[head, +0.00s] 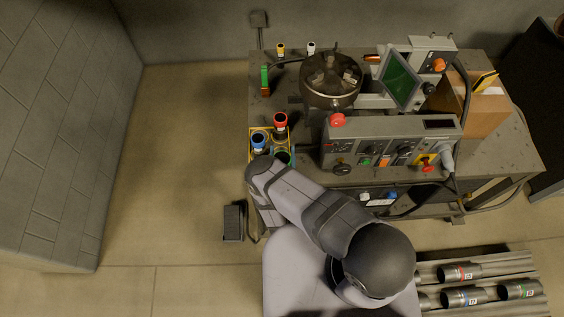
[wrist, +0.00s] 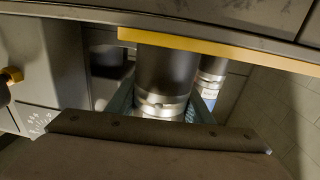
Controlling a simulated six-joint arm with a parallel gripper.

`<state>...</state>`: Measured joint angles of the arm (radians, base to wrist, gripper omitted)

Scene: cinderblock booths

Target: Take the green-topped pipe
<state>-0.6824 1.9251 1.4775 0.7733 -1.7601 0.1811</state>
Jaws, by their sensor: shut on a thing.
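A yellow-edged holder (head: 251,145) stands at the left front corner of the bench. A red-topped pipe (head: 280,121) and a blue-topped pipe (head: 259,140) stand upright in it. At its near right, a dark round top with a greenish rim (head: 283,157) shows close beside my wrist; it is too small to read surely. In the wrist view my gripper (wrist: 160,108) is shut on a dark pipe (wrist: 165,68) with a silver band, a finger on each side. The held pipe's top end is hidden there. Another pipe with a blue band (wrist: 211,80) stands to its right.
A chuck (head: 331,78) and a control box (head: 390,128) with buttons fill the bench middle. A cardboard box (head: 483,108) is at the right. Several pipes with coloured bands, including a green-banded one (head: 520,289), lie at the lower right.

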